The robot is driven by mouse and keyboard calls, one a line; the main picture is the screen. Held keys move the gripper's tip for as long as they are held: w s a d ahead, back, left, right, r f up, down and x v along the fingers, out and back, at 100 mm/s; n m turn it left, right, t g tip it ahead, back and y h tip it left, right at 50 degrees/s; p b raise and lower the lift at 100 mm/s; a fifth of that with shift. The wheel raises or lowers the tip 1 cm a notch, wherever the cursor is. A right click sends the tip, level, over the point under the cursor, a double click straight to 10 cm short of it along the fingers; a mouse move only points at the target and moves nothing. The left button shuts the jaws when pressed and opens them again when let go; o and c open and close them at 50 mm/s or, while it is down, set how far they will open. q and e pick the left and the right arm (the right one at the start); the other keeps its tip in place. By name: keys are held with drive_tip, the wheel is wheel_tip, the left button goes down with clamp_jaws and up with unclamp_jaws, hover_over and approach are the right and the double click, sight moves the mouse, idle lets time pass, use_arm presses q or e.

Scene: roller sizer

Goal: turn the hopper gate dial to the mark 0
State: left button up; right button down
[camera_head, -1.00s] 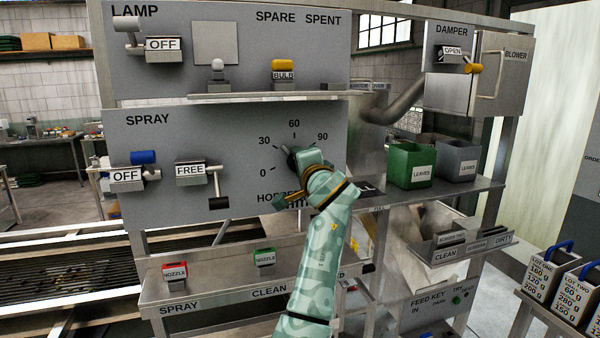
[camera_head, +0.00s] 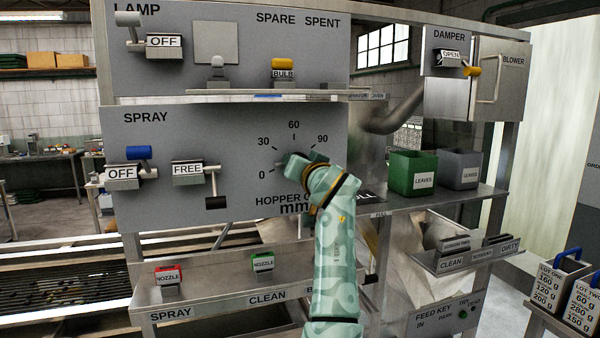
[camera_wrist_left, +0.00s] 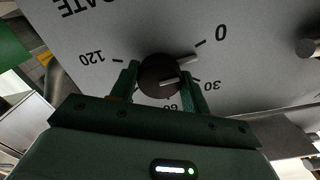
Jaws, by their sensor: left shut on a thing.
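The hopper gate dial (camera_wrist_left: 158,76) is a dark round knob on a grey panel (camera_head: 225,140), with a scale marked 0, 30, 60, 90 and 120. In the left wrist view, my left gripper (camera_wrist_left: 161,84) has its two green fingers on opposite sides of the knob and is shut on it. The pale pointer sticks out between the 0 and 30 marks, closer to 0. In the head view my left gripper (camera_head: 296,164) hides most of the knob and the 120 mark. My right gripper is in neither view.
Left of the dial, the FREE lever (camera_head: 188,172) and the OFF spray switch (camera_head: 122,178) stick out from the panel. A shelf with a green LEAVES bin (camera_head: 412,172) is at right. Below is a tray with red (camera_head: 168,275) and green (camera_head: 263,262) nozzle pieces.

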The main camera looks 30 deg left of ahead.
use_arm(q)
drive_tip(key=shift+f+n+b, duration=0.2)
drive_tip(key=shift+n+b, duration=0.15)
drive_tip(key=shift+n, duration=0.85)
drive_tip(key=o, duration=1)
drive_tip(key=shift+r, duration=0.1)
drive_tip(key=shift+d, duration=0.15)
drive_tip(key=b+v, duration=0.4)
drive_tip(key=v, duration=1.2)
drive_tip(key=shift+d, duration=0.1)
